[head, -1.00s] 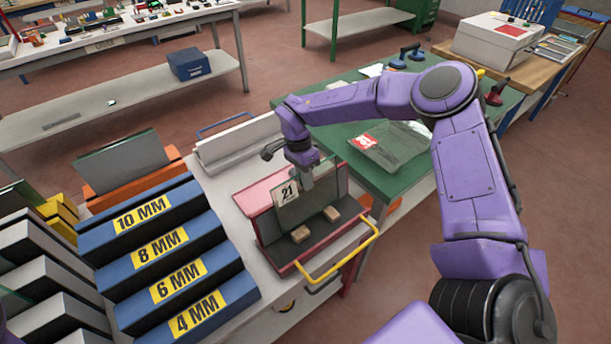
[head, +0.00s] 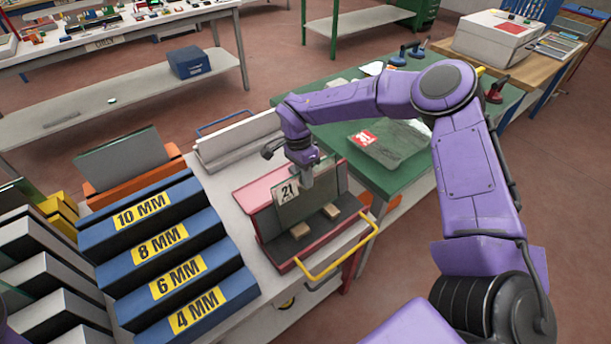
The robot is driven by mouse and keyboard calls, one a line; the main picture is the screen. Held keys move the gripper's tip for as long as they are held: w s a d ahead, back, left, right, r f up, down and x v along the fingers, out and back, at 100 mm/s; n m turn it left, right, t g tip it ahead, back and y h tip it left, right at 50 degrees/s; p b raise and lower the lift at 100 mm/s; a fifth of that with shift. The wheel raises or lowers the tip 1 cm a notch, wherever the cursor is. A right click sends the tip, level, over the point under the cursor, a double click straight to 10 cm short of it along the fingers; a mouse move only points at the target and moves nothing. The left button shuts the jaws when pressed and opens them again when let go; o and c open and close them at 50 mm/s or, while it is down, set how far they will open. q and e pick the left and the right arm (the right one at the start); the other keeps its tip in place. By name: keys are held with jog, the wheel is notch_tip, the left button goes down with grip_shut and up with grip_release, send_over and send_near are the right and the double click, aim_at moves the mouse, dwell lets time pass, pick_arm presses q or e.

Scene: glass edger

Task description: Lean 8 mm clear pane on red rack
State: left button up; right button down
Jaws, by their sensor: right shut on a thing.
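A clear pane (head: 318,194) with a white label reading 21 stands in the red rack (head: 262,190), tilted against its back, above the rack's dark base. My right gripper (head: 306,176) is shut on the pane's upper edge. Whether the pane's lower edge touches the rack base is hard to tell. Two small tan blocks (head: 331,211) lie on the base in front of the pane. The rack has a yellow handle (head: 340,262) at its front. My left gripper is not in view.
Blue stepped blocks marked 10, 8, 6 and 4 MM (head: 165,243) stand left of the rack. An orange rack (head: 135,176) holds another pane. A white rack (head: 235,142) stands behind. A green table (head: 440,165) at right holds a pane with a red-and-white label (head: 392,143).

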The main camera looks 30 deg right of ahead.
jog(key=shift+f, duration=0.1)
jog(key=c, duration=1.1)
grip_release()
jog(key=b+v, duration=0.2)
jog(key=v, duration=0.8)
jog(key=shift+w+r, duration=0.1)
jog(key=shift+r, duration=0.2)
